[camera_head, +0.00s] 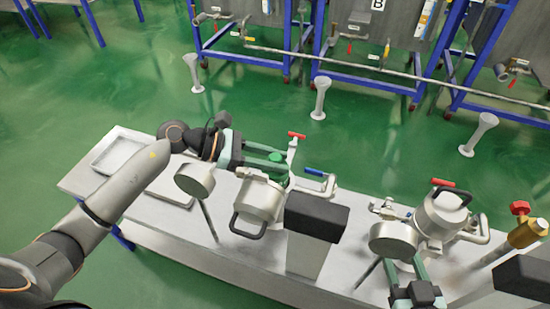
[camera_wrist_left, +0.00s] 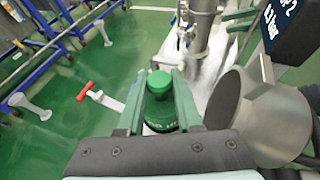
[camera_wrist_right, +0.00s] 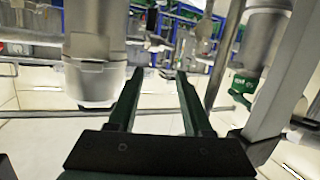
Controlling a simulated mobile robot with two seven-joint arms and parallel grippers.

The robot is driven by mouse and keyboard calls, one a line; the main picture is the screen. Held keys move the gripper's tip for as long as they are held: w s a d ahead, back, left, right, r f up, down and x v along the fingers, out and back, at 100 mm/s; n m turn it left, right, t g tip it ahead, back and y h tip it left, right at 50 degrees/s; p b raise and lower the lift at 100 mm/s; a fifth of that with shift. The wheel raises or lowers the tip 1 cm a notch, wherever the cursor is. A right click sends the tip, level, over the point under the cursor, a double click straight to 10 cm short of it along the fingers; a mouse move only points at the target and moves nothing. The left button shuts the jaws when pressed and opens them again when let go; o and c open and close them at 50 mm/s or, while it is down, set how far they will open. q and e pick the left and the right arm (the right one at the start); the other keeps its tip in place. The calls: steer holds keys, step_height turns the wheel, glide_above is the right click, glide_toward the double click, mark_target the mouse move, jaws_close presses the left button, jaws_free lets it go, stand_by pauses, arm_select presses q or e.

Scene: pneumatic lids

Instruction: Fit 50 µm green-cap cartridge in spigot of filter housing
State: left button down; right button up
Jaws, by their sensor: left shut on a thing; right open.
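My left gripper (camera_head: 282,163) is shut on the green-cap cartridge (camera_wrist_left: 160,104). My right gripper (camera_wrist_right: 159,75) is open and empty. In the head view it is low by the right steel housing (camera_head: 445,212).
A black-topped display post (camera_head: 316,218) stands between the housings. An empty-looking tray (camera_head: 118,153) lies at the bench's left end.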

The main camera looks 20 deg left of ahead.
arm_select(q)
steer(key=shift+f+b, duration=1.2)
steer(key=shift+f, duration=0.15)
steer(key=c, duration=0.5)
jaws_free()
steer(key=shift+a, duration=0.1)
steer(key=v, duration=1.2)
steer(key=shift+p, duration=0.45)
steer(key=shift+a+r, duration=0.1)
steer(key=shift+r, duration=0.1)
